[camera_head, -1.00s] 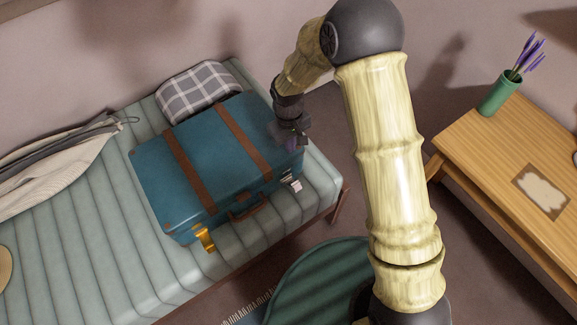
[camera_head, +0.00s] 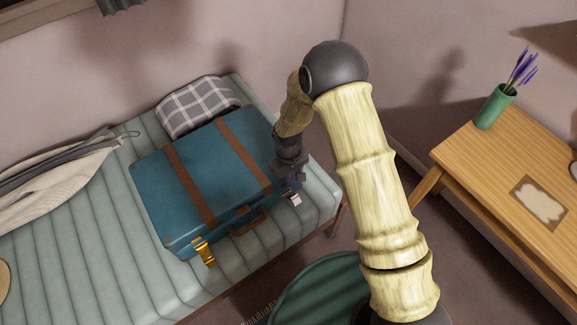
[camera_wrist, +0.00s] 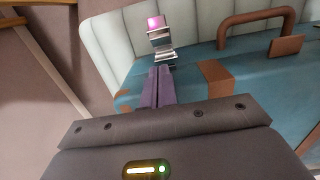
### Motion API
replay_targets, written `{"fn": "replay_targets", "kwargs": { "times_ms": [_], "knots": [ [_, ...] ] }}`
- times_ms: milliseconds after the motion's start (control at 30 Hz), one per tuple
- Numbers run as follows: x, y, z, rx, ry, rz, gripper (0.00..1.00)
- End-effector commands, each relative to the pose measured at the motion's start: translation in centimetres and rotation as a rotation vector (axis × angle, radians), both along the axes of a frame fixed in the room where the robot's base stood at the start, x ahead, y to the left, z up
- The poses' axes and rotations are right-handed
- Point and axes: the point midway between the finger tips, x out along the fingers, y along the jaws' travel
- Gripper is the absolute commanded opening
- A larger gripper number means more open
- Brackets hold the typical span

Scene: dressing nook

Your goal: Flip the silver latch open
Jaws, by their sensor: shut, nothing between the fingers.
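A teal suitcase (camera_head: 195,185) with brown straps lies on the bench, and its surface also shows in the wrist view (camera_wrist: 260,65). The silver latch (camera_head: 296,199) is at its front right corner. In the wrist view the silver latch (camera_wrist: 161,44) shows as bright metal plates with a pink-tinted end. My gripper (camera_head: 293,186) is at the right end of the suitcase, close to the latch. In the wrist view the dark purple fingers of my gripper (camera_wrist: 161,72) are together and empty, their tips just below the latch. I cannot tell whether they touch it.
A gold latch (camera_head: 204,251) is at the suitcase's front left, with the brown handle (camera_head: 248,221) between the latches. The padded bench (camera_head: 110,255) holds a checked pillow (camera_head: 198,105) and a striped cloth bag (camera_head: 50,185). A wooden table (camera_head: 505,175) stands at right.

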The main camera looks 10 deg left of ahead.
Motion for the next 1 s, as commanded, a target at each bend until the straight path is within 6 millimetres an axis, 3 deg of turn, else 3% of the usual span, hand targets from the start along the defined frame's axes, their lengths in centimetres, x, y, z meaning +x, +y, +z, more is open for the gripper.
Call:
{"fn": "replay_targets", "kwargs": {
  "times_ms": [67, 300, 700, 1000],
  "knots": [
    [-0.2, -0.1, -1.4, -0.003, 0.003, 0.001, 0.0],
    [-1.7, -2.1, -3.4, -0.002, 0.002, 0.0, 0.0],
    [-2.3, -1.7, -3.9, 0.0, 0.0, 0.015, 0.0],
    [-2.9, -4.1, -5.8, -0.002, 0.001, 0.002, 0.0]
  ]
}}
